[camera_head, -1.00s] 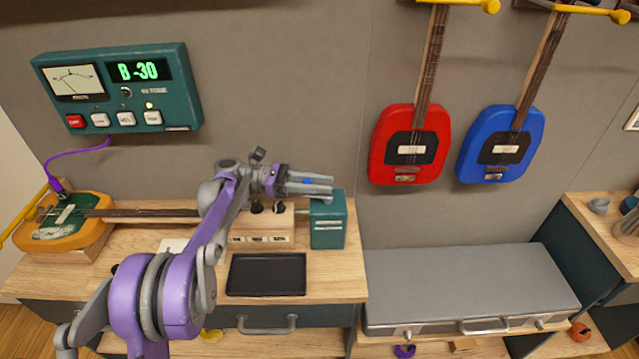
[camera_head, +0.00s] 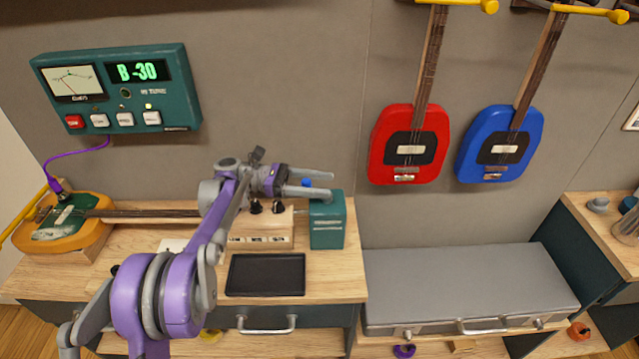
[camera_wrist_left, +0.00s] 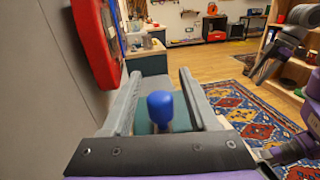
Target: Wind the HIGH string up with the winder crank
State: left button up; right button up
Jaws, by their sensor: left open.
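The winder is a teal box (camera_head: 327,225) at the right end of the wooden bench. Its blue crank knob (camera_head: 306,183) shows between my left gripper's fingers. My left gripper (camera_head: 332,184) is open above the box, one finger on each side of the knob. In the left wrist view the blue knob (camera_wrist_left: 160,108) stands between the spread fingers, with gaps on both sides. An orange and green guitar (camera_head: 65,228) lies at the bench's left, its neck running to a wooden block (camera_head: 262,228) with black pegs and small labels. My right gripper is not in view.
A teal tuner panel (camera_head: 120,88) on the wall reads "B -30". A black tray (camera_head: 266,274) lies at the bench front. Red (camera_head: 410,160) and blue (camera_head: 502,157) guitars hang on the wall at right, above a grey-topped case (camera_head: 466,285).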

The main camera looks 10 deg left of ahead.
pick_arm(q)
jog(key=a, duration=0.7)
jog(key=s+a, duration=0.1)
jog(key=a, duration=0.2)
jog(key=shift+a, duration=0.35)
